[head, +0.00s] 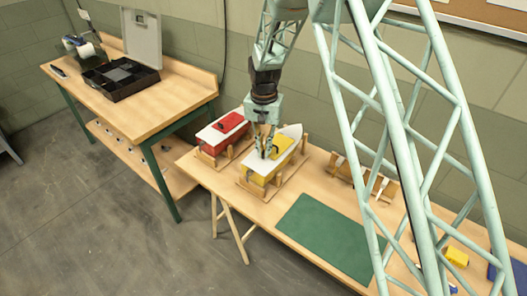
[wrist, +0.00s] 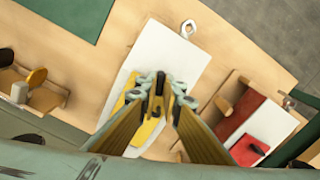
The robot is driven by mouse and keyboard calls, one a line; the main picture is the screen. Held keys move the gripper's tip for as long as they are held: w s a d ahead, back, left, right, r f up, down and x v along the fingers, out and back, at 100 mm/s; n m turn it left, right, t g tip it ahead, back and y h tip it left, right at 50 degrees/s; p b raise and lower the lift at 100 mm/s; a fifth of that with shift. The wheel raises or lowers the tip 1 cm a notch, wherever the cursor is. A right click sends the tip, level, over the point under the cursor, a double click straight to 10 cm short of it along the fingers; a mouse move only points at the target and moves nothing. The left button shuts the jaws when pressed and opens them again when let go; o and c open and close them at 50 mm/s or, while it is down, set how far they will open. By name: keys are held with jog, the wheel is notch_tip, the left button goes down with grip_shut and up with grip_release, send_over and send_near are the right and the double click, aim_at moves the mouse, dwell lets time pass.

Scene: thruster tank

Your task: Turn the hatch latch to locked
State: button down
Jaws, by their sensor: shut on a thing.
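A white and yellow model boat (head: 291,135) sits on a wooden stand on the bench. Its yellow hatch (head: 278,150) shows on top; the wrist view also shows the yellow hatch (wrist: 149,131) beneath my fingers. My gripper (head: 266,155) points down over this hatch. In the wrist view the fingertips (wrist: 160,84) are closed around a small dark piece, which looks like the hatch latch (wrist: 158,86). The fingers cover most of it, so I cannot tell its angle.
A red and white boat (head: 222,131) stands close on the left. A green mat (head: 325,236) and a wooden rack (head: 362,178) lie to the right. A second table (head: 150,105) holds an open black case (head: 120,77).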

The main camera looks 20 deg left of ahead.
jog(key=shift+d+m+b, duration=0.15)
jog(key=shift+m+b, duration=0.25)
jog(key=shift+m, duration=1.8)
jog(key=c, duration=2.8)
grip_release()
jog(key=shift+r, duration=0.1)
notch_tip(320, 180, up, 12)
jog(key=shift+f, duration=0.1)
